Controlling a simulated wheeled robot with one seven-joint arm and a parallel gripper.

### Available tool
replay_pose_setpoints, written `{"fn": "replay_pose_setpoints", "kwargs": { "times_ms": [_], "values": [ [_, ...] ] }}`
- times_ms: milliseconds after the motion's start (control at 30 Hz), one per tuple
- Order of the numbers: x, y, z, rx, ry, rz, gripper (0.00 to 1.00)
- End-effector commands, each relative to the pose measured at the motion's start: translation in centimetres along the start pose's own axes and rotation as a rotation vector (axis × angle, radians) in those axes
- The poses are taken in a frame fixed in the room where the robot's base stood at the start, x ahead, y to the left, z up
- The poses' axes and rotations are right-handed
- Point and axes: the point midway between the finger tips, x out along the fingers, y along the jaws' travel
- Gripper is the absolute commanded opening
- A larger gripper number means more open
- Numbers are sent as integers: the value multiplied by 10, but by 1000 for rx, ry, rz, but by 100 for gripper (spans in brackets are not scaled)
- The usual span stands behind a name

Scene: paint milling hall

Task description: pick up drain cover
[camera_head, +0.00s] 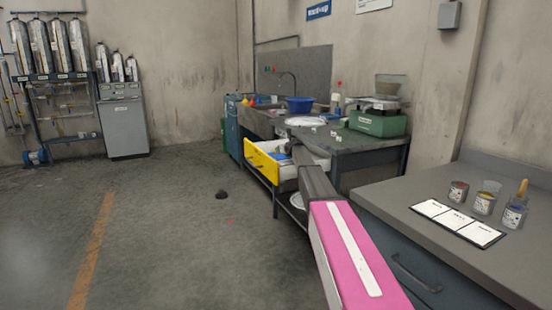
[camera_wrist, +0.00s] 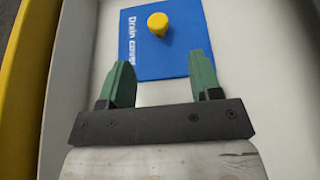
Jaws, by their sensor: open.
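The drain cover (camera_wrist: 180,55) is a flat blue square with white "Drain cover" lettering and a yellow knob (camera_wrist: 158,23) on top. In the wrist view it lies on a pale surface inside a drawer with a yellow front. My gripper (camera_wrist: 160,75) is open and empty, with its two green fingers apart at the near edge of the cover; the knob lies ahead of them. In the head view the open yellow-fronted drawer (camera_head: 262,165) is under the workbench, with a bit of blue inside. My arm reaches toward it and hides part of it and the gripper.
The drawer's yellow front wall (camera_wrist: 18,80) runs along the left of the wrist view. The workbench (camera_head: 345,140) above carries a green scale (camera_head: 378,124) and a blue basin (camera_head: 300,104). A grey counter (camera_head: 400,200) with cups stands at right. Open floor lies left.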

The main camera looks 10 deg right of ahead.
Motion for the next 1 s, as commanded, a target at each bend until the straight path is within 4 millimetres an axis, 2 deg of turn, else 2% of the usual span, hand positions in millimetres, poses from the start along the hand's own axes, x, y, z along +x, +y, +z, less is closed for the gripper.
{"fn": "replay_pose_setpoints", "kwargs": {
  "times_ms": [400, 633, 900, 1000],
  "values": [
    [53, 0, 2, 10, 0, 1, 58],
    [66, 1, 2, 9, 0, 1, 58],
    [103, 2, 4, 9, 0, 0, 58],
    [109, 2, 3, 9, 0, 0, 58]
  ]
}}
